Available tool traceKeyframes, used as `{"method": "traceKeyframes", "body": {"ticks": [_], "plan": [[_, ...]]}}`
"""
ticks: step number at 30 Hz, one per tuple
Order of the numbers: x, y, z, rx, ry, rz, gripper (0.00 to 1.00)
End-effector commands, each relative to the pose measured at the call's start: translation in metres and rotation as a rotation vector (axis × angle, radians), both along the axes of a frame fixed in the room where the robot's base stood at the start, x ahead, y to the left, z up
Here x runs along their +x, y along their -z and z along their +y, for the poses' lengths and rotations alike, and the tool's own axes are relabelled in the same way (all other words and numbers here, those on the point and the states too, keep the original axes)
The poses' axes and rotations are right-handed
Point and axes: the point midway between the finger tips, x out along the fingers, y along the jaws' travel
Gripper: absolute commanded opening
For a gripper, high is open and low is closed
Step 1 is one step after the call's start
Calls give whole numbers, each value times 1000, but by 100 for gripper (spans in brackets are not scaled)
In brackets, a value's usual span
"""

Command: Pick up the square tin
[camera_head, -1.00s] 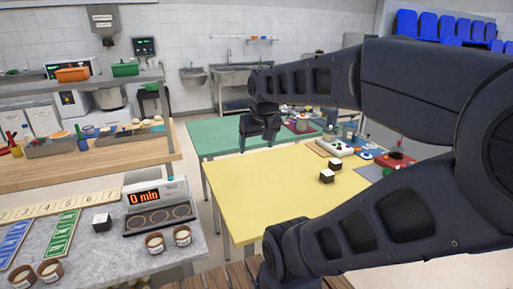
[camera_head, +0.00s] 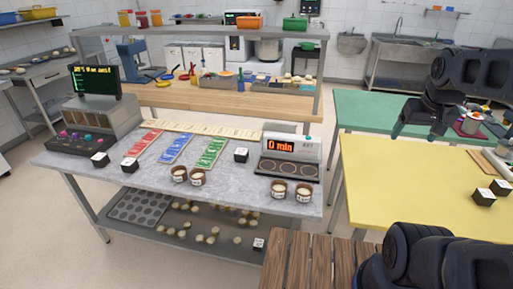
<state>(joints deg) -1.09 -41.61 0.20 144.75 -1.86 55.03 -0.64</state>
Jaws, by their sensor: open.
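No thing is clearly marked as the square tin. Small dark cube-shaped things with white tops could be square tins, but I cannot tell. One (camera_head: 241,155) stands on the grey marble counter (camera_head: 98,188), left of the timer. Two more, a nearer one (camera_head: 483,197) and a farther one (camera_head: 500,187), stand close together on the yellow table. Another two, (camera_head: 99,160) and (camera_head: 129,166), are at the counter's left. My gripper (camera_head: 420,130) is open and empty at the right, pointing down in front of the green table, away from all of these.
A timer (camera_head: 291,147) reading 0 min and several brown pots (camera_head: 279,190) stand on the counter. The yellow table (camera_head: 400,185) is mostly bare. The green table (camera_head: 365,105) is behind it. A slatted wooden surface (camera_head: 310,265) is in front. Dough balls lie on the lower shelf.

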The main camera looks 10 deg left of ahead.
Motion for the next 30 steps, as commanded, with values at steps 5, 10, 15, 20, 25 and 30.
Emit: {"method": "traceKeyframes", "body": {"ticks": [5,10,15,20,25,30], "plan": [[29,5,3,-125,-136,69,80],[63,12,12,-270,-293,134,80],[98,20,26,-418,-454,190,80],[133,30,47,-559,-611,232,80],[169,43,78,-711,-782,265,80],[202,60,117,-868,-955,289,80]]}}
